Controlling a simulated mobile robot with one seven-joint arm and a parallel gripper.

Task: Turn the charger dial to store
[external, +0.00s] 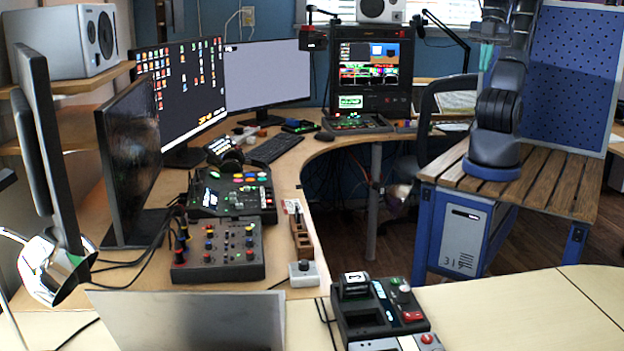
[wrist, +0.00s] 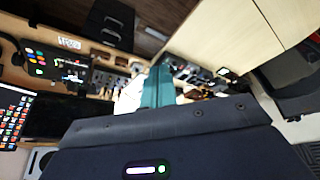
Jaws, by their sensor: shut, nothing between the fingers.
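A dark device (external: 380,312) stands on the pale front table in the external view, with a block on top, a small knob (external: 404,291) and a red part. A small white box with a dark round dial (external: 304,270) sits to its left at the desk edge. I cannot tell which of them is the charger, and no dial label is readable. My gripper (external: 487,57) is high at the upper right, far from both, its teal fingers pointing down. In the wrist view the teal fingers (wrist: 158,88) are together and hold nothing.
A mixer box with knobs (external: 217,250) and a panel with coloured buttons (external: 232,196) stand on the left desk. A grey laptop-like panel (external: 185,320) is in front. The slatted wooden bench (external: 560,185) is under my arm. The right front table (external: 520,312) is clear.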

